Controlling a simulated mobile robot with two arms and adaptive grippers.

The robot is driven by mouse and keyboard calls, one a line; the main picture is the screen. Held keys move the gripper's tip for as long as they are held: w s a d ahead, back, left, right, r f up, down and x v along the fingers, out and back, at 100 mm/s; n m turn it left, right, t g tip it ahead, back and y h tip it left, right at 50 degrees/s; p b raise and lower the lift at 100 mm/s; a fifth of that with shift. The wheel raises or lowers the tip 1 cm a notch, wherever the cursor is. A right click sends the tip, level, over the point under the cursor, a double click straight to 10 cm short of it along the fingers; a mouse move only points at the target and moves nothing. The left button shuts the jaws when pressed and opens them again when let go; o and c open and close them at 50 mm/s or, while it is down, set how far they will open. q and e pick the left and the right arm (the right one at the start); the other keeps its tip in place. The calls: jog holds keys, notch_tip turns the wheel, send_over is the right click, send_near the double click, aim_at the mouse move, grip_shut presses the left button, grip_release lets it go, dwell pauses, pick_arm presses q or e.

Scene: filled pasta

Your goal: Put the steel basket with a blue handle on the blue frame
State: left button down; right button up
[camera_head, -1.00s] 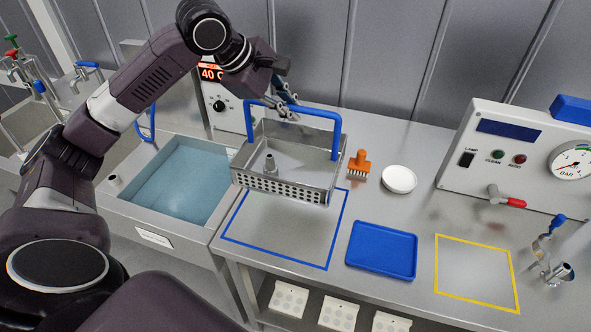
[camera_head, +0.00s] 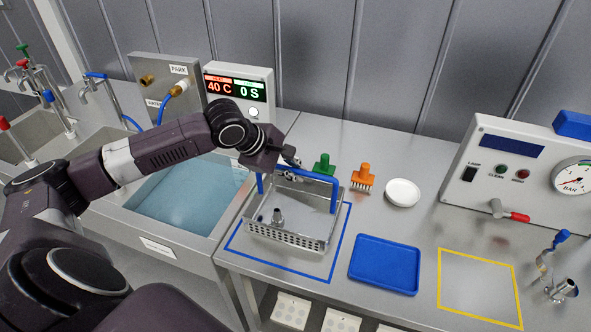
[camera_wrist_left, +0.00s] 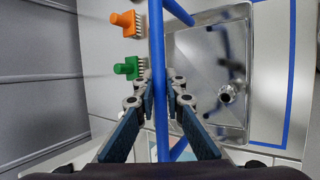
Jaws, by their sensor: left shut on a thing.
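The steel basket (camera_head: 293,241) has perforated walls and a blue handle (camera_head: 320,176). It is over the blue frame (camera_head: 297,269) on the bench, toward the frame's back part; whether it touches the bench is hard to tell. My left gripper (camera_head: 289,160) is shut on the handle, which runs between its fingers in the left wrist view (camera_wrist_left: 161,100). A small metal fitting (camera_wrist_left: 227,93) lies inside the basket. The blue frame also shows beside the basket in the left wrist view (camera_wrist_left: 290,80). My right gripper is not in view.
A green brush (camera_head: 323,164) and an orange brush (camera_head: 363,176) stand behind the basket. A white dish (camera_head: 403,192), a blue tray (camera_head: 385,264) and a yellow frame (camera_head: 441,275) are to the right. A water bath (camera_head: 190,197) is at left.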

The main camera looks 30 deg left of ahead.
pick_arm(q)
jog(key=c, duration=2)
grip_release()
jog(key=shift+r, duration=0.15)
jog(key=shift+s+a+r, duration=0.1)
jog(key=shift+s+r, duration=0.1)
jog(key=b+v, duration=0.3)
jog(key=v, duration=0.8)
jog(key=shift+s+r+b, duration=0.15)
jog(key=shift+b, duration=0.25)
